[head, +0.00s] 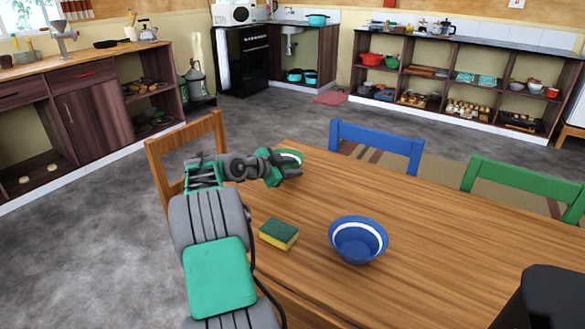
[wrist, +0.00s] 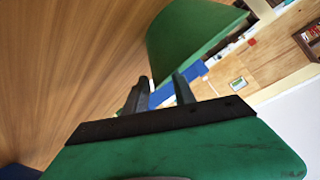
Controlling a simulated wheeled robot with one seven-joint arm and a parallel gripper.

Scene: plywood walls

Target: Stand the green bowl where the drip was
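The green bowl (head: 291,156) is at the far left end of the wooden table, partly hidden behind my gripper (head: 291,173). In the wrist view the green bowl (wrist: 190,28) fills the top middle, just beyond the fingertips. My gripper's two dark fingers (wrist: 162,84) stand apart with a gap between them, close to the bowl's edge. I cannot tell whether they touch it. No drip shows on the visible table top.
A yellow and green sponge (head: 278,234) and a blue bowl with a white band (head: 358,240) are on the table (head: 430,250). A blue chair (head: 376,146), a green chair (head: 525,185) and a wooden chair (head: 160,160) surround it. The table's right part is mostly clear.

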